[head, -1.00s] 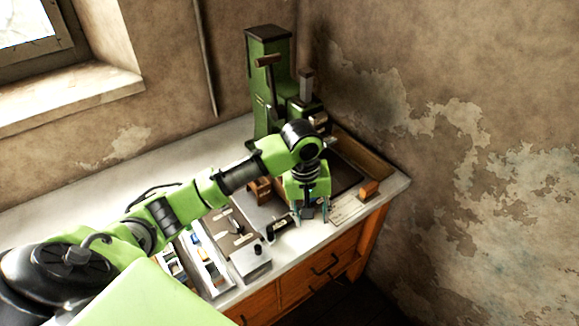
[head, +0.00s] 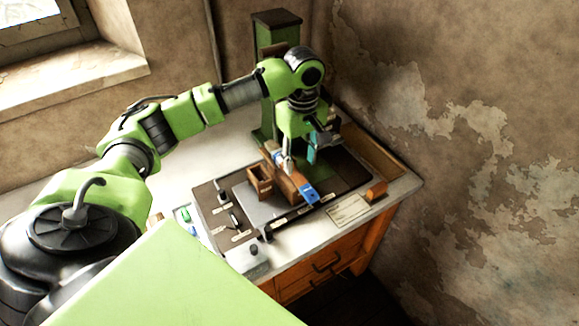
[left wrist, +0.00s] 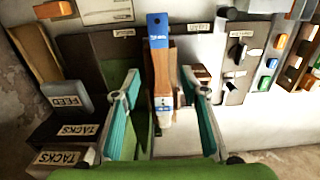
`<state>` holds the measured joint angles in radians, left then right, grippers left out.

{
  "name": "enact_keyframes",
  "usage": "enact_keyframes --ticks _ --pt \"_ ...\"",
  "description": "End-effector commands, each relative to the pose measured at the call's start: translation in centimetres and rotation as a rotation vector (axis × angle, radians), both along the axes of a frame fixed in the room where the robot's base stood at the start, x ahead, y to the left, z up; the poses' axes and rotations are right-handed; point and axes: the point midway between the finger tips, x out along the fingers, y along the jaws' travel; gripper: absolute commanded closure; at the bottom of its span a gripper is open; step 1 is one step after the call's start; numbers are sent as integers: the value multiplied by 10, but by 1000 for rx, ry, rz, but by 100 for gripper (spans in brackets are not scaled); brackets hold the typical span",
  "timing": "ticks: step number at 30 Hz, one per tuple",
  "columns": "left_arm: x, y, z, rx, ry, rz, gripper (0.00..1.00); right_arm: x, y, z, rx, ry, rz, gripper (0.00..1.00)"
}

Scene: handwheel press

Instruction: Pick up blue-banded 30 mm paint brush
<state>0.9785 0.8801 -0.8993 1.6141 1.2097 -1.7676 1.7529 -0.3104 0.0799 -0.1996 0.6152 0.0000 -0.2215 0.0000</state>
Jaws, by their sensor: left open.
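The blue-banded paint brush (head: 292,183) has a wooden body with blue at both ends and lies over the dark board on the bench. It also shows in the left wrist view (left wrist: 161,66), running up the middle of the picture. My left gripper (head: 300,164) is open above it, fingers pointing down. In the left wrist view the teal-padded fingers (left wrist: 160,76) stand on either side of the brush with clear gaps. I cannot tell how high the fingertips are above it. The gripper hides part of the brush in the head view.
The green press (head: 277,40) stands behind the gripper. A small wooden box (head: 260,181) is just left of the brush. An orange-brown block (head: 376,190) and a paper card (head: 347,210) lie at the right front.

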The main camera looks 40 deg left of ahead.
Motion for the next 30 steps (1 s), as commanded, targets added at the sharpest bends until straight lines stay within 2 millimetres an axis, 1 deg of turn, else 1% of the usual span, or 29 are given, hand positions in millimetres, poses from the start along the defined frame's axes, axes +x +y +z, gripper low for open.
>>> enact_keyframes --ticks 1,5,8,12,16,19,25,26,27,30 --pt "-1 0 -5 1 2 0 60 2 0 2 -1 -2 0 47" --pt "0 1 -13 1 1 0 60 8 0 3 0 -10 0 47" --pt "0 2 -21 2 1 0 60 13 0 8 1 -17 0 47" --pt "-1 6 -42 1 3 0 60 15 1 18 2 -21 0 47" --pt "0 5 -59 1 1 -2 60 15 1 19 1 -21 1 47" --pt "0 5 -65 1 -2 -2 60 15 1 19 1 -20 1 47" --pt "0 5 -65 1 -2 -2 60 14 1 19 1 -20 1 47" --pt "0 5 -65 1 -2 -2 68 14 1 19 1 -19 1 47" --pt "0 5 -65 1 -3 -2 78 14 1 19 1 -19 1 47" --pt "0 5 -65 1 -3 -2 100 13 1 19 2 -18 1 47"
